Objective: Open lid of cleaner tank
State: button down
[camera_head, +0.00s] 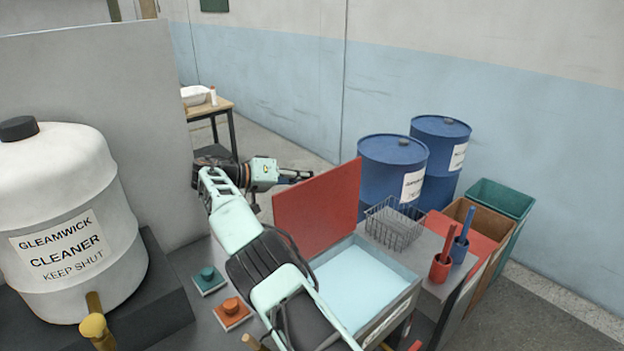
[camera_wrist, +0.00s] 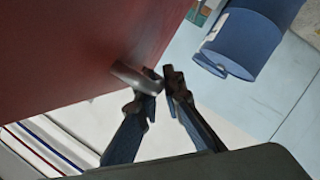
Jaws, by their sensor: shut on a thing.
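A red lid (camera_head: 318,205) stands raised, close to upright, at the back edge of an open tank (camera_head: 412,290) with a pale blue surface inside. The label on the tank's front is too slanted to read. In the wrist view the red lid (camera_wrist: 80,50) fills the upper left, with a grey handle (camera_wrist: 135,76) on its face. My gripper (camera_wrist: 158,82) is shut on this handle. In the head view my gripper (camera_head: 300,178) is at the lid's left upper side, and the handle is hidden. A white drum (camera_head: 75,190) labelled "Gleamwick Cleaner, keep shut" stands far left with a black cap.
Two blue drums (camera_head: 393,165) stand behind the lid. A wire basket (camera_head: 394,225) and red and blue cups (camera_head: 440,268) sit right of the tank. A green knob block (camera_head: 208,280) and an orange one (camera_head: 231,313) are at left. A grey panel (camera_head: 110,110) rises behind the white drum.

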jog(key=c, duration=2.3)
grip_release()
jog(key=shift+s, duration=0.1)
